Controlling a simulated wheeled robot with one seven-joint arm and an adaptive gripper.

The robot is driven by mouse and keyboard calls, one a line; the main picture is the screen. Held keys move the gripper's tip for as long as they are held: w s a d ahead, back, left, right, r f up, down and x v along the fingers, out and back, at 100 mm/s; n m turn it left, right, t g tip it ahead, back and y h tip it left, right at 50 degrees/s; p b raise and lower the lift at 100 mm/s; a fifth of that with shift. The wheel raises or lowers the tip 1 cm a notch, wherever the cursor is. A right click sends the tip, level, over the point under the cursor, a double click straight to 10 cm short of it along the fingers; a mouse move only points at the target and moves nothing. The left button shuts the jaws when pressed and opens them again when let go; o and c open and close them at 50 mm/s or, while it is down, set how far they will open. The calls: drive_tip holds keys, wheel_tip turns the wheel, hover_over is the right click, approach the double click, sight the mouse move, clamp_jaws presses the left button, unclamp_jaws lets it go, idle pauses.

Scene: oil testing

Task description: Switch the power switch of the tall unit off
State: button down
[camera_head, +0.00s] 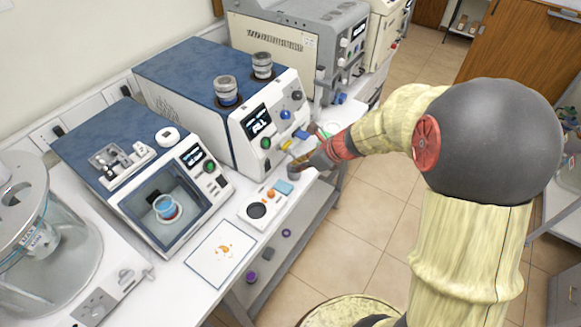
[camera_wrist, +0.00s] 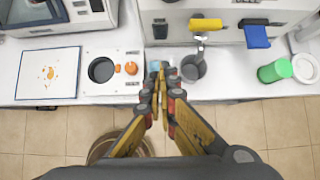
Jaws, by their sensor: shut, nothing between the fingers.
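The tall unit (camera_head: 180,75) is a white box with a blue top, carrying two grey ribbed cylinders, a lit screen and coloured knobs on its front. Its lower front edge shows at the top of the wrist view (camera_wrist: 225,12). A small black switch (camera_wrist: 160,28) sits on that edge, left of a yellow lever (camera_wrist: 206,24) and a blue lever (camera_wrist: 256,36). I cannot read whether the switch is on or off. My gripper (camera_wrist: 160,68) is shut and empty, its tips in front of and apart from the switch. In the head view my gripper (camera_head: 303,163) is partly hidden at the unit's front.
A grey metal cup (camera_wrist: 194,69) stands just right of my fingertips. A small white device with a black well (camera_wrist: 101,70) and orange knob lies left. A green-capped item (camera_wrist: 274,71) is farther right. A lower unit (camera_head: 110,150) stands left of the tall unit.

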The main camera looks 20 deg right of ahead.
drive_tip(key=shift+v, duration=0.8)
drive_tip(key=shift+f, duration=0.1)
drive_tip(key=f+b, duration=0.1)
drive_tip(key=s+f+b, duration=0.1)
drive_tip(key=shift+s+d+t+y+b, duration=0.1)
drive_tip(key=shift+s+t+y+b, duration=0.2)
drive_tip(key=shift+t+b, duration=0.1)
drive_tip(key=shift+w, duration=0.1)
